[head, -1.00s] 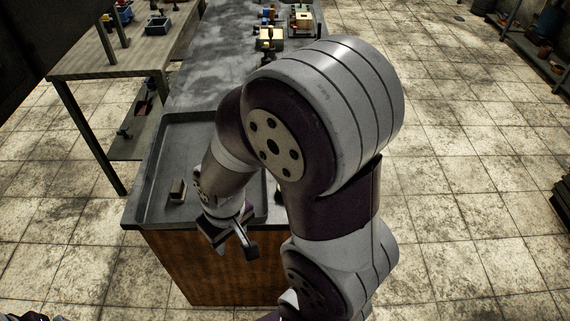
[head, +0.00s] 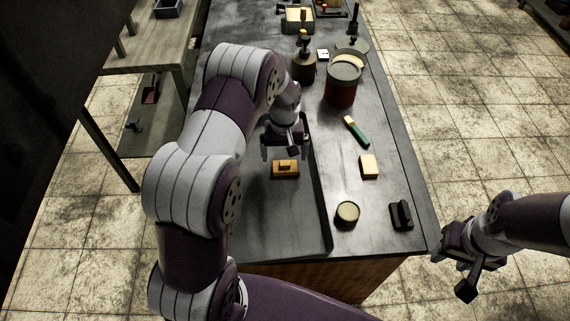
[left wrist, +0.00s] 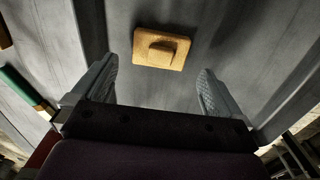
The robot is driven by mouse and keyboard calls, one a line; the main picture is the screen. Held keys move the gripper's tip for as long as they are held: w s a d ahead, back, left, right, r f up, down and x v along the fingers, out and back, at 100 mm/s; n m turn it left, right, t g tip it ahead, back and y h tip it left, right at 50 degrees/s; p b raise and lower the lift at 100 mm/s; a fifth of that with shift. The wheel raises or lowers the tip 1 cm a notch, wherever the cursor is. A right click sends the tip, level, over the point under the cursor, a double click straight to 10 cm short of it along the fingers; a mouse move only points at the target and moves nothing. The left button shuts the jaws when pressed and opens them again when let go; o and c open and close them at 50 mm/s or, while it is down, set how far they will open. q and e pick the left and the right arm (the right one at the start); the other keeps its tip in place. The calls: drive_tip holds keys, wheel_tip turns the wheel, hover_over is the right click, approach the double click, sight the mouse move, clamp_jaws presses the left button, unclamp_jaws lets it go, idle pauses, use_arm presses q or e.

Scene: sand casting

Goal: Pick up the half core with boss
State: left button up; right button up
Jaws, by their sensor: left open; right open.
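The half core with boss (head: 285,170) is a flat tan-orange block with a raised boss on top. It lies boss up in the dark shallow tray (head: 322,205) on the workbench. In the left wrist view the half core (left wrist: 162,47) appears ahead of and between the fingers. My left gripper (head: 286,150) is open and empty, just beyond the block in the head view and apart from it. Both left fingers (left wrist: 150,90) show spread in the left wrist view. My right gripper (head: 456,276) is open and empty, off the bench's right front corner.
Right of the tray lie a round tin (head: 347,214), a black block (head: 401,215), a yellow block (head: 369,167) and a green-handled brush (head: 357,131). A red pot (head: 342,83) and a brown rammer-like item (head: 303,66) stand farther back. A side table (head: 150,50) is at left.

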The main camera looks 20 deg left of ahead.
sight(285, 162)
use_arm(q)
drive_tip(key=f, duration=0.2)
drive_tip(key=s+f, duration=0.1)
drive_tip(key=shift+d+f, duration=0.2)
drive_tip(key=shift+d, duration=0.2)
drive_tip(key=shift+w+a+f, duration=0.2)
drive_tip(key=shift+w+f, duration=0.05)
drive_tip(key=shift+f, duration=0.05)
drive_tip(key=shift+s+d+r, duration=0.15)
drive_tip(key=shift+s+r, duration=0.05)
drive_tip(key=shift+s, duration=0.05)
drive_tip(key=c, duration=1.1)
drive_tip(key=shift+w+f, duration=0.1)
drive_tip(key=shift+w, duration=0.05)
